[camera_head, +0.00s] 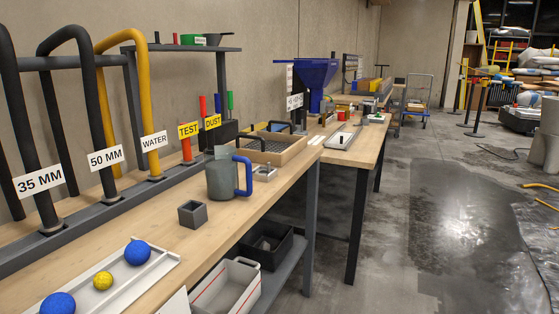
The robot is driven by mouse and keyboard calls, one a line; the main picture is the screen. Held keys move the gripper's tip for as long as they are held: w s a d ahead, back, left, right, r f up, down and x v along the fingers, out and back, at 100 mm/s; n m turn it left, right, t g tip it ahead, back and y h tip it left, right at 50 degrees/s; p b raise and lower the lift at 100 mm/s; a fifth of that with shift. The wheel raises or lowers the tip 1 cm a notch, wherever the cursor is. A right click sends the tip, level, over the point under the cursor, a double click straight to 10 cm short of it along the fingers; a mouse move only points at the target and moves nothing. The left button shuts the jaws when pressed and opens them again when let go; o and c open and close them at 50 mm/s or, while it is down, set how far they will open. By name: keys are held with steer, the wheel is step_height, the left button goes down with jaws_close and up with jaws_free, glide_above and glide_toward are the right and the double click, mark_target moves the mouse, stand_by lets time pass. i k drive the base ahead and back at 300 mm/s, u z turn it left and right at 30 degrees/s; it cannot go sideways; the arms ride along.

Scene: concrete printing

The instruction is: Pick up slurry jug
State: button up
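The slurry jug is most likely the grey-green jug (220,179) with a blue handle (244,177) on its right side. It stands upright on the wooden bench (158,225), near the front edge. What it contains cannot be seen. My gripper is not in view.
A small grey open cube (192,214) sits in front of the jug. A white tray (75,299) with blue and yellow balls lies nearer. Labelled hoses (102,110) stand along the back, and a wooden tray (278,155) lies beyond the jug.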

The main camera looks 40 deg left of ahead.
mark_target(221, 162)
steer(key=u, duration=0.35)
steer(key=i, duration=1.05)
steer(key=u, duration=0.75)
